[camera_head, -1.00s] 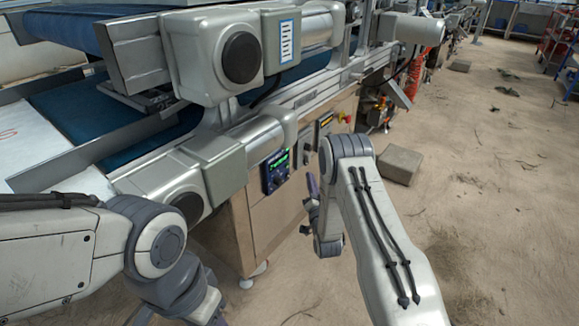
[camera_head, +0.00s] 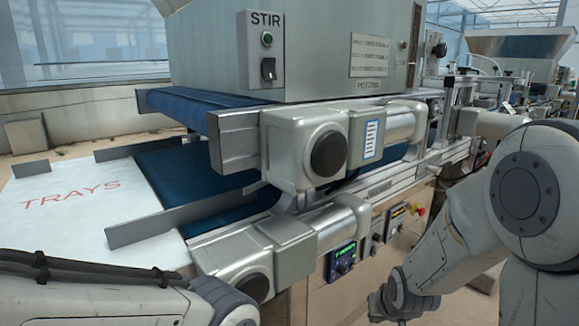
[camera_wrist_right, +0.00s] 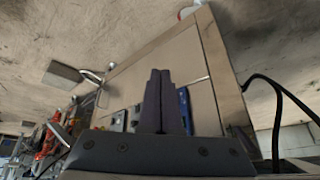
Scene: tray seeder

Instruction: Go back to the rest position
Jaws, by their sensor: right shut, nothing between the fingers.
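My right gripper (camera_head: 376,304) is low in front of the seeder machine (camera_head: 330,150) in the head view, beside the machine's front panel. In the right wrist view its two dark fingers (camera_wrist_right: 160,74) are together and empty, with the machine's beige cabinet (camera_wrist_right: 205,60) behind them. They appear apart from the cabinet, but the gap is hard to judge. My left arm enters at the bottom left of the head view; its gripper is out of the picture.
A control box with a lit display (camera_head: 341,262) and switches sits on the machine's front. A white table marked TRAYS (camera_head: 40,225) is at the left, leading to a blue belt (camera_head: 190,170). A hopper with a STIR switch (camera_head: 267,68) stands above.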

